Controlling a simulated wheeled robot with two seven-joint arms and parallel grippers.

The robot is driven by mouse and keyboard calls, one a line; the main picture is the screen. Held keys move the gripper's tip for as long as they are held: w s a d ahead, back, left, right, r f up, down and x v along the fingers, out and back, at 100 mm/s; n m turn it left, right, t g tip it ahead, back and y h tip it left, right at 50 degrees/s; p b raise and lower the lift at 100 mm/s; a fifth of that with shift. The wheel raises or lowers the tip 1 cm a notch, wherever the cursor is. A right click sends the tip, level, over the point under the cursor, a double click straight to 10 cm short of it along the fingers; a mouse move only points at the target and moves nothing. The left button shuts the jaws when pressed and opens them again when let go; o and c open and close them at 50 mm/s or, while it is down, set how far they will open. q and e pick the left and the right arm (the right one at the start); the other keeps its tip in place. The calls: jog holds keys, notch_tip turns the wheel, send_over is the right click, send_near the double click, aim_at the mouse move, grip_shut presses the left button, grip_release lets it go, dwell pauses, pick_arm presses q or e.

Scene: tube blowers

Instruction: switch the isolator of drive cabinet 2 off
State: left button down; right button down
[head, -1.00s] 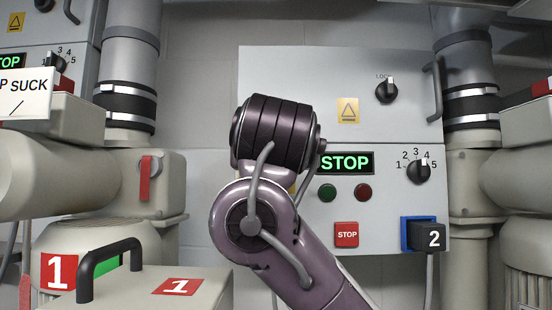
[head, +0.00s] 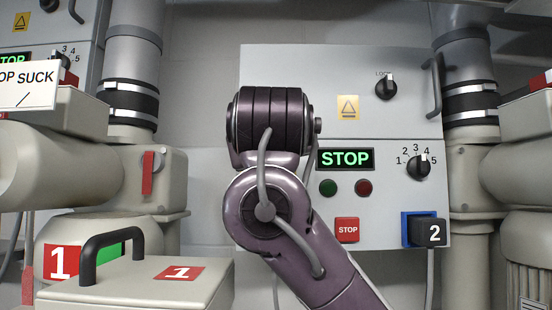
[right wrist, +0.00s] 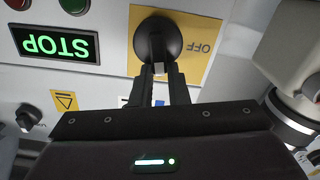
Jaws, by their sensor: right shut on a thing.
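Drive cabinet 2 (head: 280,75) is the pale grey cabinet at centre right in the head view. Its green display (head: 345,158) reads STOP. In the right wrist view, which is upside down, the isolator is a round black knob (right wrist: 150,27) on a yellow plate (right wrist: 203,62) marked OFF. My right gripper (right wrist: 160,70) is shut on the knob's handle, which lies roughly vertical in that picture. In the head view my right arm hides the isolator and the gripper. My left gripper is not in view.
Cabinet 2 also carries a LOCK knob (head: 386,87), a numbered dial (head: 418,166), a red STOP button (head: 346,230) and a black plug (head: 430,232) marked 2. A grey handle (head: 434,90) stands at its right. A box (head: 130,285) marked 1 stands front left.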

jog(key=shift+a+f+n+b, duration=0.3)
jog(key=shift+f+n+b, duration=0.1)
jog(key=shift+n, duration=2.15)
jog(key=shift+a+f+n+b, duration=0.35)
jog(key=shift+f+n, duration=0.05)
jog(key=shift+n, duration=2.1)
jog(key=shift+a+f+n+b, duration=0.3)
jog(key=shift+f+n+b, duration=0.1)
jog(key=shift+n, duration=2.15)
jog(key=c, duration=1.4)
grip_release()
jog(key=shift+w+f, duration=0.1)
jog(key=shift+w, duration=0.05)
